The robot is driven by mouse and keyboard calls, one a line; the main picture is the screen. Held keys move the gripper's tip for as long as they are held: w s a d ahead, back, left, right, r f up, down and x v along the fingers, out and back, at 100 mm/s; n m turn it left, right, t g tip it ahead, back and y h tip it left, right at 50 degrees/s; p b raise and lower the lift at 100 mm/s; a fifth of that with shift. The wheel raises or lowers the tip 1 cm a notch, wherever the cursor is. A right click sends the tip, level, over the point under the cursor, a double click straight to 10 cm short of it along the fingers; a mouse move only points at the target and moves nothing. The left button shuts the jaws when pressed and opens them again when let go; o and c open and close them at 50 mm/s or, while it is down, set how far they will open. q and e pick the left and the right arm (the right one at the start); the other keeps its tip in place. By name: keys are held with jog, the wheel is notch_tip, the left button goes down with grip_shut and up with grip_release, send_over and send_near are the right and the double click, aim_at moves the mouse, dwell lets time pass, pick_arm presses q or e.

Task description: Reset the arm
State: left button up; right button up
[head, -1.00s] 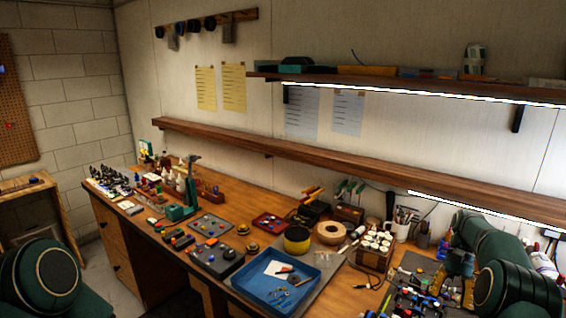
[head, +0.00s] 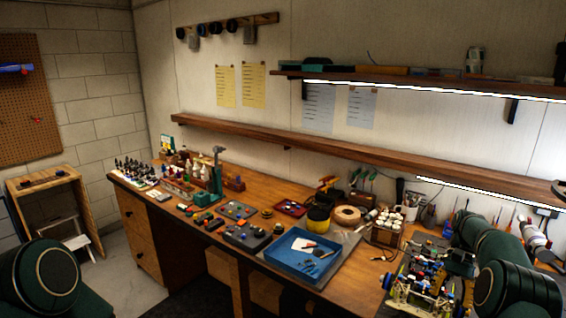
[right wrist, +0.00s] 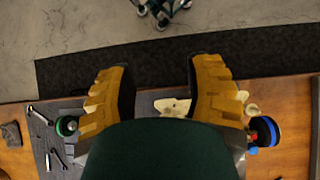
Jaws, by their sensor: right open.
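My right arm (head: 492,262) reaches in at the lower right of the head view, over the right end of the workbench. In the right wrist view my right gripper (right wrist: 160,66) has its two yellow ridged fingers wide apart with nothing held between them. The racecar (head: 425,280) stands on the bench left of my right arm in the head view. Part of it, with a cream plate (right wrist: 172,107) and a blue-rimmed wheel (right wrist: 266,131), shows below and beside the fingers in the wrist view. My left arm shows at the lower left; its gripper is out of view.
A blue tray (head: 277,262) with tools and a white sheet lies on the bench. A wooden block (head: 386,235) with white-topped jars stands behind, left of my right arm. Wooden shelves (head: 330,150) run along the wall.

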jog(key=s+a+f+n+t+h+b, duration=0.1)
jog(key=a+f+n+t+b, duration=0.15)
jog(key=a+f, duration=1)
jog(key=s+a+f+n+t+b, duration=0.15)
jog(key=a+f+b, duration=0.25)
jog(key=a+f, duration=0.8)
jog(key=s+a+f+t+b, duration=0.1)
jog(key=s+a+f, duration=0.1)
jog(key=s, duration=0.3)
jog(key=s+a+f+n+t+b, duration=0.1)
jog(key=s+a+f+b, duration=0.1)
jog(key=s+a, duration=0.3)
jog(key=s+a+f+t+b, duration=0.2)
jog(key=s+a+f, duration=0.1)
jog(key=s, duration=0.3)
jog(key=shift+a+f+n, duration=0.35)
jog(key=shift+a+n, duration=0.05)
jog(key=shift+a, duration=0.05)
